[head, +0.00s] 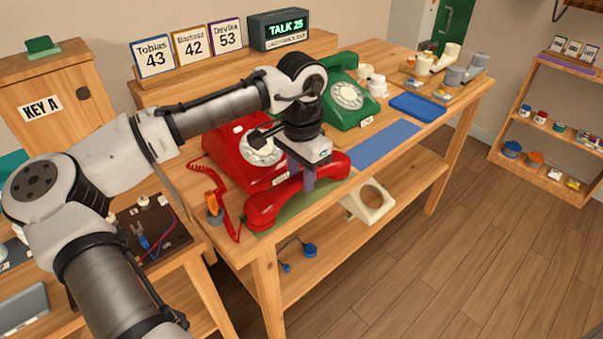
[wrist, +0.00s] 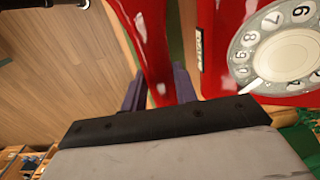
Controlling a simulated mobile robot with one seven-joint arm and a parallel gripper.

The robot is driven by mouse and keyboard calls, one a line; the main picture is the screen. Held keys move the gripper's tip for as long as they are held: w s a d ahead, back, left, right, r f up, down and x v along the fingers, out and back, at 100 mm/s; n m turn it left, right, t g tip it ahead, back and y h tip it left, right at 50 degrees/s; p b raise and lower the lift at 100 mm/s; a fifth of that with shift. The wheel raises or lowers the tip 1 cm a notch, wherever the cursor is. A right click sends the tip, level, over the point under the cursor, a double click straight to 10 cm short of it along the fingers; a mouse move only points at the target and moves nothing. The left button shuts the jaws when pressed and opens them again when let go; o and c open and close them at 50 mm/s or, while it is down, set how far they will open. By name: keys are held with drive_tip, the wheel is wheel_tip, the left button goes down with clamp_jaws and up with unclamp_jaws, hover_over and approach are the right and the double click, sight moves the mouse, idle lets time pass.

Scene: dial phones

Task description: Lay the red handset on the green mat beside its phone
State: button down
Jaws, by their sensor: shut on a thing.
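The red handset (head: 265,208) is at the front of the red phone (head: 234,158), over the green mat (head: 284,221). My gripper (head: 308,183) is shut on the handset's middle from above. In the wrist view the handset (wrist: 148,35) runs between my two fingers (wrist: 158,88), beside the red phone with its white dial (wrist: 288,45). The handset covers much of the mat, and I cannot tell whether it touches the mat or is slightly above it. The red coiled cord (head: 229,212) hangs at the handset's left end.
A green phone (head: 345,95) stands behind, with a blue mat (head: 387,143) in front of it and a blue tray (head: 417,107) to the right. An orange-handled tool (head: 213,203) stands at the table's left edge. A cream ring-shaped part (head: 371,201) is on the lower shelf.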

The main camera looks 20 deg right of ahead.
sight(301, 176)
drive_tip(key=c, duration=1.1)
unclamp_jaws()
drive_tip(key=shift+f, duration=0.1)
wheel_tip(301, 176, up, 12)
drive_tip(key=shift+r+p, duration=0.15)
drive_tip(key=shift+p, duration=0.3)
